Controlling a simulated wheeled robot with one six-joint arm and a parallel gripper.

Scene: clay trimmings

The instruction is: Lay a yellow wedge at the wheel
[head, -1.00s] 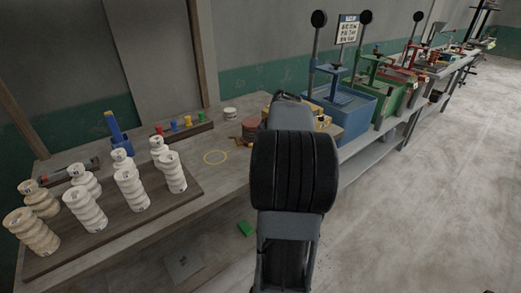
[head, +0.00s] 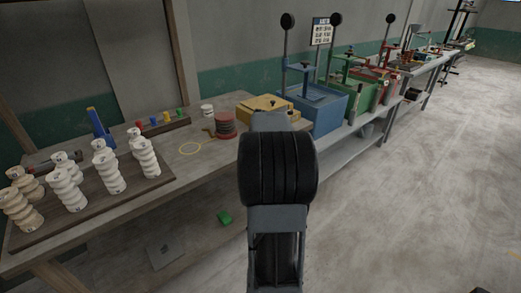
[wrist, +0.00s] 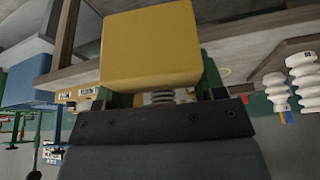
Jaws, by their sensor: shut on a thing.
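A yellow wedge (wrist: 150,45) fills the upper middle of the wrist view, seen as a broad blocky face. My gripper (wrist: 163,97) is shut on it, and the wedge hides most of the fingers. In the head view my dark arm covers the gripper and the wedge. No wheel can be picked out for sure. A thin yellow ring (head: 190,149) is marked on the bench, with a dark red round stack (head: 225,126) to its right.
The wooden bench (head: 150,205) carries several white coiled columns (head: 107,172) on a dark board and a yellow box (head: 262,104). A blue bin (head: 318,108) and green bin (head: 358,92) stand beyond. A green block (head: 225,218) lies below. Floor (head: 430,180) at right is open.

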